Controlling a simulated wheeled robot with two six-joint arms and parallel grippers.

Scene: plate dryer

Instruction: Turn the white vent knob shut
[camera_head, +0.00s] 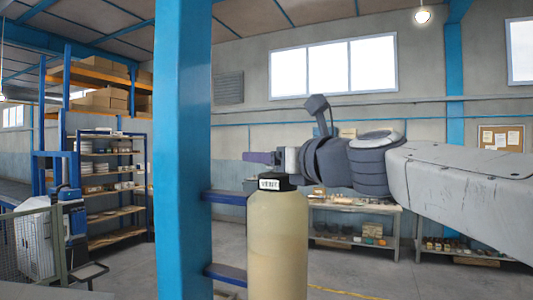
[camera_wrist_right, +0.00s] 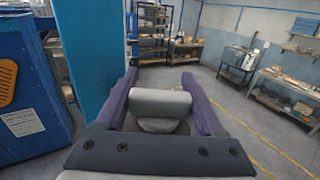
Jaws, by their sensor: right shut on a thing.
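The white vent knob (camera_wrist_right: 160,103) is a pale bar on a round base, between the two purple fingers of my right gripper (camera_wrist_right: 159,82) in the wrist view. The gripper is shut on the knob. In the head view the knob (camera_head: 291,160) stands above the black top of a cream tank (camera_head: 278,245) with a "VENT" label (camera_head: 270,184). My right gripper (camera_head: 262,157) comes in from the right, with a purple finger showing beyond the knob. The bar lies crosswise between the fingers in the wrist view. My left gripper is not in view.
A tall blue column (camera_head: 182,150) stands close left of the tank, with blue brackets (camera_head: 226,197) reaching toward it. A shelf rack (camera_head: 112,185) and a fenced machine (camera_head: 38,240) are at left. A workbench (camera_head: 350,206) stands behind. Open floor lies between.

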